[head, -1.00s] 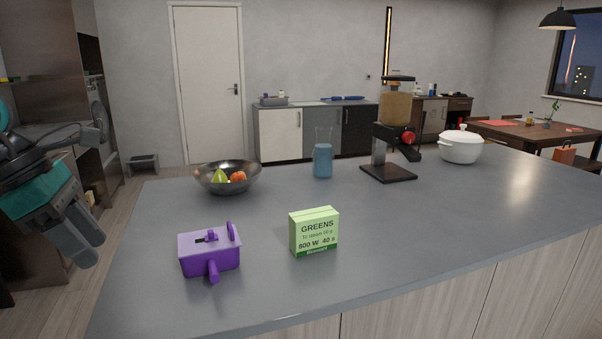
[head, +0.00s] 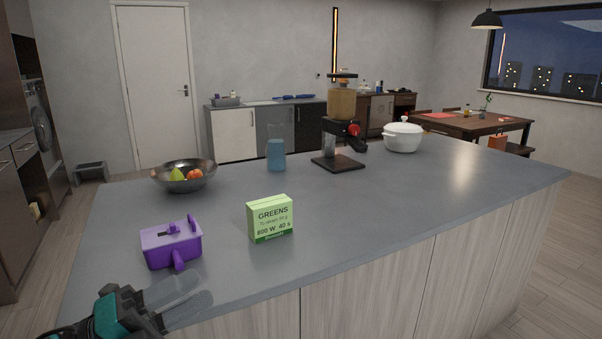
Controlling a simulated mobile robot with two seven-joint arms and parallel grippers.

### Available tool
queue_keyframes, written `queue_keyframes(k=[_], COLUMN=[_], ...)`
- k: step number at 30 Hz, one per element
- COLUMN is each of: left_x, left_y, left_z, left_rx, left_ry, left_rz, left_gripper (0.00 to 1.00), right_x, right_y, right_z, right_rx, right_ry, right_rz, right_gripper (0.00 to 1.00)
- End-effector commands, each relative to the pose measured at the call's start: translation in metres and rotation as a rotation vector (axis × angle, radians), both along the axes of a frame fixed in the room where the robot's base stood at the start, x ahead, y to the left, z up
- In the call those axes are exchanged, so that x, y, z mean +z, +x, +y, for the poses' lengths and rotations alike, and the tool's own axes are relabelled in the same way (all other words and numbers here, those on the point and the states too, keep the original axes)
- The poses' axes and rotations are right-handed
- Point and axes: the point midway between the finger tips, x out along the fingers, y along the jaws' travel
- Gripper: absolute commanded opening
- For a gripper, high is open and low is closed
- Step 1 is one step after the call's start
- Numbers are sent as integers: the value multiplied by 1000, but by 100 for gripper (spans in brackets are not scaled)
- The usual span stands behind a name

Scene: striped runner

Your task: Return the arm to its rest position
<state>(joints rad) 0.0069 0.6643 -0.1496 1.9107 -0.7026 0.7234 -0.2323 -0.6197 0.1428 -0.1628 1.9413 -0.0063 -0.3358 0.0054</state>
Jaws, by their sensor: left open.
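My left gripper (head: 190,302) is at the lower left of the head view, by the counter's front edge. Its two grey fingers are apart with nothing between them. It is nearer to me than the purple lidded box (head: 172,245), which stands on the counter with its handle toward me, and it does not touch the box. My right gripper is not in view.

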Motion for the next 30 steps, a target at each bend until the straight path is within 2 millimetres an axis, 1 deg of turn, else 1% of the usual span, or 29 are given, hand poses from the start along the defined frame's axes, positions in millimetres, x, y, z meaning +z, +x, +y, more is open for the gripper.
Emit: queue_keyframes(k=[1, 2, 4, 5, 6, 7, 8, 9, 11, 12, 15, 18, 21, 24, 30], left_x=[-20, -32, -66, -84, -109, -130, -152, -179, -215, -236, -274, -297, -307, -309, -309], left_y=[3, 6, 8, 7, 3, -3, -10, -22, -42, -56, -89, -112, -124, -127, -126], left_z=[2, 5, 14, 18, 23, 26, 28, 29, 29, 27, 20, 13, 9, 8, 9], left_rx=[80, 131, 250, 302, 374, 428, 481, 549, 636, 687, 787, 849, 878, 886, 885], left_ry=[-143, -222, -399, -471, -564, -632, -695, -773, -868, -923, -1021, -1077, -1103, -1108, -1105], left_rz=[144, 230, 437, 531, 657, 756, 854, 979, 1144, 1242, 1438, 1562, 1622, 1637, 1634], left_gripper=[45, 45, 45, 45, 45, 45, 45, 45, 45, 45, 45, 45, 45, 45, 45], right_x=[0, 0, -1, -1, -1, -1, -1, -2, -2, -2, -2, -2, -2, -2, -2], right_y=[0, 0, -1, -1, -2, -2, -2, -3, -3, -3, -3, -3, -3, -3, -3], right_z=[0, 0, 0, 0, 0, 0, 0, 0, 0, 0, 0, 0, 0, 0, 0], right_rx=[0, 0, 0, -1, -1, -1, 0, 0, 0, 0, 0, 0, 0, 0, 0], right_ry=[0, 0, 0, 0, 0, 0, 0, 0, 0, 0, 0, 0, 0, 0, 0], right_rz=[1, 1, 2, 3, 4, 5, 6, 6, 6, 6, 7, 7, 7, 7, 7], right_gripper=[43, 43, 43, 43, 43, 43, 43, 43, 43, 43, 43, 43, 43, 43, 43])
